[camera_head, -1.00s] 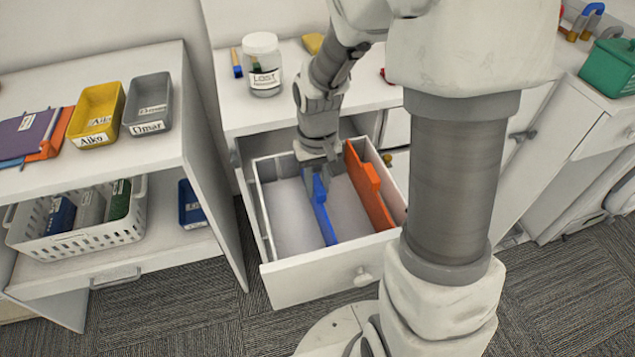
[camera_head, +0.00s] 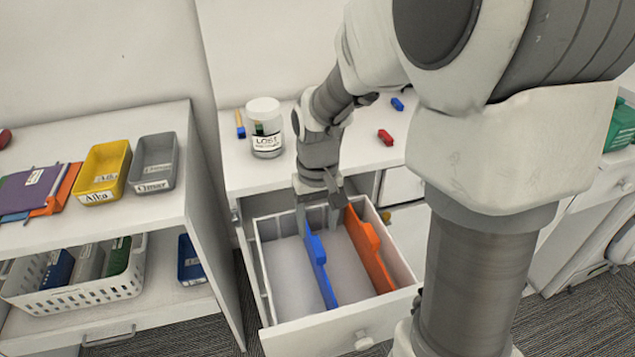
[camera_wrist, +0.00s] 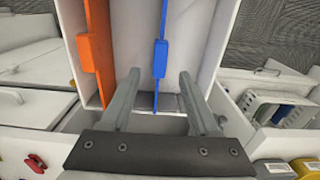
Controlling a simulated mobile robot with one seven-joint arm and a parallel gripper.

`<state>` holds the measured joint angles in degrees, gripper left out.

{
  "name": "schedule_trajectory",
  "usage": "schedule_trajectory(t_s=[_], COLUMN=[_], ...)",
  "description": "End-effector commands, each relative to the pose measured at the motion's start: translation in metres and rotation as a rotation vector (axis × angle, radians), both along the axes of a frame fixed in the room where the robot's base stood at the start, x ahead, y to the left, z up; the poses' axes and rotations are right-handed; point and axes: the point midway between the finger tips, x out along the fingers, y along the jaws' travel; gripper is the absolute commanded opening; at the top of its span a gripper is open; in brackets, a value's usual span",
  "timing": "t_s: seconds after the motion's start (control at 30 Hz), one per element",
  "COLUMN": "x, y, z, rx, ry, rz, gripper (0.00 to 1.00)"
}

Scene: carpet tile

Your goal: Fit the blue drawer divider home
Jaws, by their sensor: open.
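The blue drawer divider (camera_head: 320,262) stands upright in the open white drawer (camera_head: 309,333), running from back to front. It also shows in the wrist view (camera_wrist: 160,62), between the lines of the two fingers. An orange divider (camera_head: 370,250) stands to its right in the head view and to its left in the wrist view (camera_wrist: 96,45). My gripper (camera_head: 319,218) is open above the back of the drawer, with its fingers (camera_wrist: 157,80) apart on either side of the blue divider and not closed on it. I cannot tell whether the divider's lower edge is fully seated.
At left, a shelf unit holds yellow (camera_head: 103,172) and grey (camera_head: 153,163) trays and a white basket (camera_head: 85,290). The drawer floor beside the dividers is clear.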

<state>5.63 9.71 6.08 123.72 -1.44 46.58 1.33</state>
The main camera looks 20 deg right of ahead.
Motion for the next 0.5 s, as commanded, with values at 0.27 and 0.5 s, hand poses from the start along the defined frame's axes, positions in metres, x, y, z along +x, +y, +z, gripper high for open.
schedule_trajectory(t_s=[0.27, 0.5], x=[0.001, 0.0], y=[0.0, 0.0], z=[0.068, 0.097], rx=[0.0, 0.0], ry=[-0.003, -0.001], rz=[-0.001, 0.0], gripper=[0.62, 0.62])
